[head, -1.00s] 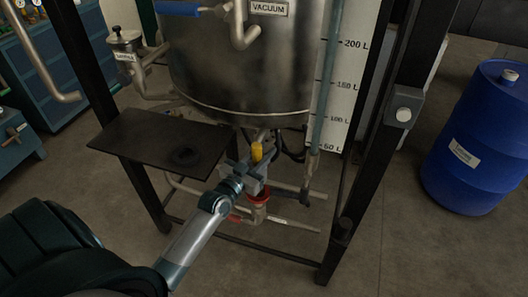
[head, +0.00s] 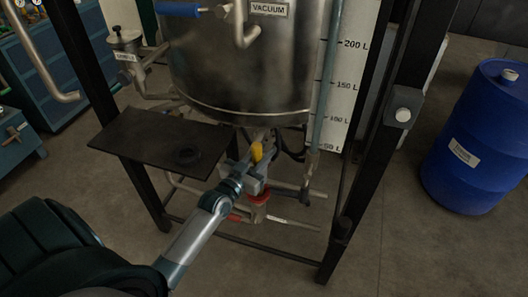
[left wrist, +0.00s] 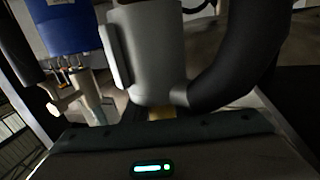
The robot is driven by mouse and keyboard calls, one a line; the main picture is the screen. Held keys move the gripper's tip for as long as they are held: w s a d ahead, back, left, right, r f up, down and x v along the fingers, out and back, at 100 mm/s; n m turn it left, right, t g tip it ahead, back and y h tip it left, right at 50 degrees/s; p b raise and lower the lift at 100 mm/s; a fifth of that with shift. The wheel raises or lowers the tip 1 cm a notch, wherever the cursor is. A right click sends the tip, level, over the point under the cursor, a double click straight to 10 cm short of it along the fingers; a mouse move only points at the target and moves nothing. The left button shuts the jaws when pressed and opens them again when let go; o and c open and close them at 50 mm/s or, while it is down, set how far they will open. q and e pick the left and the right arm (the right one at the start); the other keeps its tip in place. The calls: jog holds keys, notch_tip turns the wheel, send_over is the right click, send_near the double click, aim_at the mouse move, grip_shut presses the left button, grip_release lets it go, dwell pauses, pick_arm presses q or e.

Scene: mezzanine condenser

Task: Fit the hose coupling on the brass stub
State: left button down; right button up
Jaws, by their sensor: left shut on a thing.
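My left gripper (head: 254,172) reaches in under the steel vessel and is shut. In the left wrist view a grey cylindrical hose coupling (left wrist: 150,55) with a thick black hose (left wrist: 240,65) curving off it fills the space in front of the gripper. I take it as the held thing. A small yellow piece (head: 256,152) shows just above the fingers. A brass-coloured patch (left wrist: 161,114) shows below the coupling; I cannot tell whether it is the stub, or whether the coupling touches it. My right gripper is not in view.
The vessel (head: 240,75) hangs in a dark frame with a post (head: 383,135) at right. A red fitting (head: 258,198) and pipes lie below. A blue drum (head: 470,140) stands at far right.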

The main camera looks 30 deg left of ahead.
pick_arm(q)
notch_tip(320, 180, down, 6)
jog(key=b, duration=0.4)
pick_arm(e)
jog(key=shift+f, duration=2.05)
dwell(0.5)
pick_arm(q)
jog(key=shift+s+a+f+b, duration=0.1)
jog(key=shift+f+b, duration=0.25)
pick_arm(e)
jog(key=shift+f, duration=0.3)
pick_arm(q)
jog(key=c, duration=1.4)
grip_release()
jog(key=shift+s+f, duration=0.1)
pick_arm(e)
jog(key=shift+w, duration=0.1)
